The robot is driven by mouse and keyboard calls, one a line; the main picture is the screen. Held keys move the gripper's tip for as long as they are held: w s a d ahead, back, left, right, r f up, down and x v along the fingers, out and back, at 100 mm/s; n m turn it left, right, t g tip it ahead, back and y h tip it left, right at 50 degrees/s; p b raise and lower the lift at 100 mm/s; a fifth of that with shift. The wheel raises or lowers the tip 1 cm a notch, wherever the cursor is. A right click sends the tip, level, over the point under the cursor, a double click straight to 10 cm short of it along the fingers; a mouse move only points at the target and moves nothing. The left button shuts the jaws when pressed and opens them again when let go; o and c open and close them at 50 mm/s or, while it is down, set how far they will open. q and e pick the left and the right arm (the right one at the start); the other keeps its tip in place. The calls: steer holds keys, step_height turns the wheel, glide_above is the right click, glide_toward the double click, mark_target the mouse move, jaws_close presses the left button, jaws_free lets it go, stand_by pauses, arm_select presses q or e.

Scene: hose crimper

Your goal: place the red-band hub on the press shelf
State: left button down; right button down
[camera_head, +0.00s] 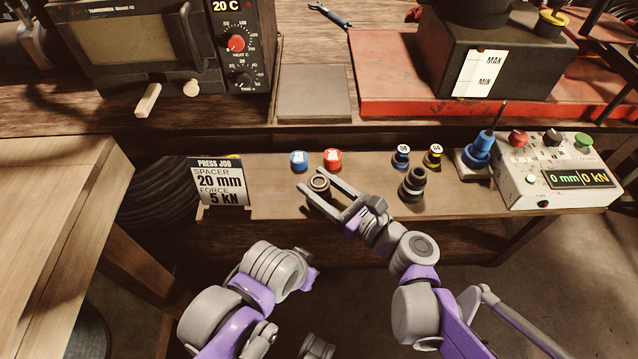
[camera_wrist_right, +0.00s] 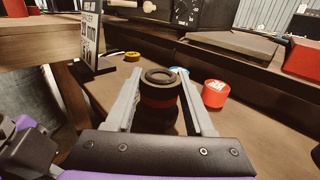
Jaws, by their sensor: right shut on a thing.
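My right gripper (camera_head: 325,190) reaches over the wooden shelf (camera_head: 270,205) and is shut on the red-band hub (camera_head: 319,184). The hub is a dark, round piece with a ring-shaped top. In the right wrist view, the hub (camera_wrist_right: 160,88) stands upright between the two fingers, its dull red band showing below the dark rim. I cannot tell whether its bottom touches the shelf. A second dark hub (camera_head: 412,184) stands on the shelf to the right; no band colour shows on it. My left arm is low in the head view, its gripper out of sight.
Blue (camera_head: 299,160) and red (camera_head: 332,159) spacers stand behind the held hub. Small blue (camera_head: 401,156) and yellow (camera_head: 433,156) pieces stand farther right. A job sign (camera_head: 219,182) is at the left, a control box (camera_head: 550,170) at the right. A grey plate (camera_head: 315,93) lies behind.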

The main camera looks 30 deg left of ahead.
steer(key=shift+f, duration=0.15)
steer(key=shift+c, duration=1.3)
jaws_free()
